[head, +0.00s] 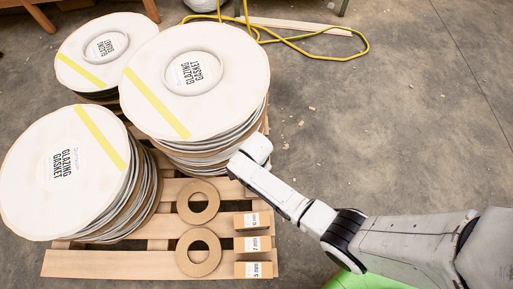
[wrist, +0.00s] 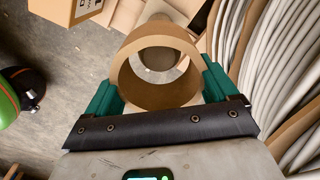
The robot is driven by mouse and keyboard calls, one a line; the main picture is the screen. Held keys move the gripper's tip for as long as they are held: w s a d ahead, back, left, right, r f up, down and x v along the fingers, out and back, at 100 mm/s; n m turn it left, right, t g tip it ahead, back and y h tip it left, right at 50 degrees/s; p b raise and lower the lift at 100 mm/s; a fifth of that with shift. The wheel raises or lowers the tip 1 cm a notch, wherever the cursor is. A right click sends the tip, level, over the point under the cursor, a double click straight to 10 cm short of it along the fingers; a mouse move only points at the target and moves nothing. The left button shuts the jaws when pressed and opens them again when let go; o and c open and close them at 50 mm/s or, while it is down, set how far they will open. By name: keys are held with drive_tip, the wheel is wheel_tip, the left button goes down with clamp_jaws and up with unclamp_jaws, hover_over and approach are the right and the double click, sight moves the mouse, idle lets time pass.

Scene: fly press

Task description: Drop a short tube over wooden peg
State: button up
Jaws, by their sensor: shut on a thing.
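In the wrist view, my gripper (wrist: 160,82) is shut on a short brown cardboard tube (wrist: 160,97). The green fingers press its sides, and its open end faces the camera. Through its bore I see a smaller, pale round shape; I cannot tell whether this is the wooden peg. The peg is not clearly visible in either view.
Other gasket stacks stand on the wooden pallet (head: 110,264) at left (head: 30,195) and behind (head: 75,50). Two cardboard rings (head: 183,201) and three small labelled boxes (head: 252,245) lie at the pallet's front right. A yellow cable (head: 330,57) lies behind. Floor to the right is mostly clear.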

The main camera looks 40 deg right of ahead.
drive_tip(key=shift+f+b, duration=1.4)
drive_tip(key=shift+f, duration=0.45)
idle(1.7)
idle(0.4)
drive_tip(key=o, duration=0.8)
drive_tip(key=shift+r+p, duration=4.05)
drive_tip(key=shift+s, duration=0.1)
